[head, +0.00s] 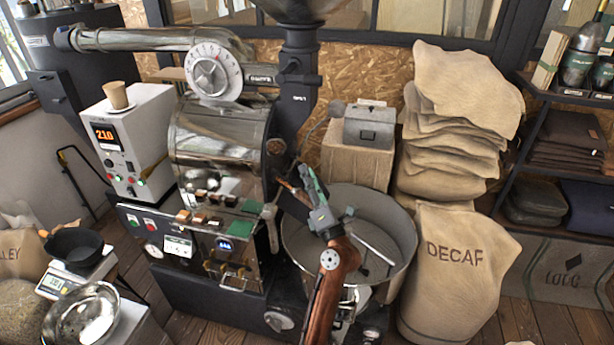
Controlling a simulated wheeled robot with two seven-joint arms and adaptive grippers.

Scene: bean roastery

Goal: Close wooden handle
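A thin brown piece that looks like the wooden handle (286,185) sticks out at the front of the roaster drum, beside the dark round front plate. My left gripper (301,180), with green and dark parts, is right at this handle, above the rim of the cooling bin. Its copper-coloured arm comes up from the bottom of the head view. The fingers overlap the handle's area, so I cannot tell whether they touch it or how far apart they are. The roaster (212,135) is a shiny metal drum on a dark base. My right gripper is not in view.
The round metal cooling bin (388,268) lies under my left arm. A white control box (145,135) with a cup on top stands left of the drum. Stacked sacks (450,140) and a DECAF sack (452,285) stand at right. A scale (62,282) is at lower left.

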